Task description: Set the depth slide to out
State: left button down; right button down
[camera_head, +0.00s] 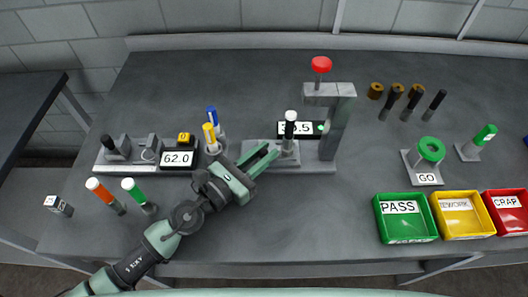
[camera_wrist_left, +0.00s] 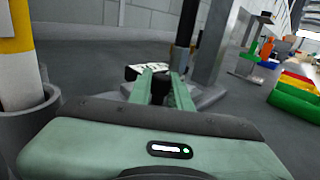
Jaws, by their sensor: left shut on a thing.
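The grey crimper press (camera_head: 335,125) with a red knob (camera_head: 321,65) stands at the middle back of the table, on a flat grey base. My left gripper (camera_head: 272,149) reaches to the left part of this base, beside a black, white-topped upright piece (camera_head: 290,125). In the left wrist view its green fingers (camera_wrist_left: 157,78) are shut on a small dark knob (camera_wrist_left: 160,90), which looks like the depth slide. The fingers hide the slide in the head view, and I cannot read its setting. My right gripper is not in view.
A caliper-like fixture (camera_head: 115,155) with a 62.0 display (camera_head: 178,158) stands left. The PASS bin (camera_head: 408,238) is front right; the table's front middle is clear.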

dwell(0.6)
pick_arm(q)
jog(key=a+b, duration=0.2)
jog(key=a, duration=0.1)
jog(key=shift+a+f, duration=0.2)
jog(key=shift+a+r+b, duration=0.1)
jog(key=shift+a+b, duration=0.2)
jog(key=shift+a, duration=0.15)
jog(key=shift+r, duration=0.1)
jog(key=c, duration=1.5)
grip_release()
jog(key=shift+o, duration=1)
jog(key=shift+a, duration=0.15)
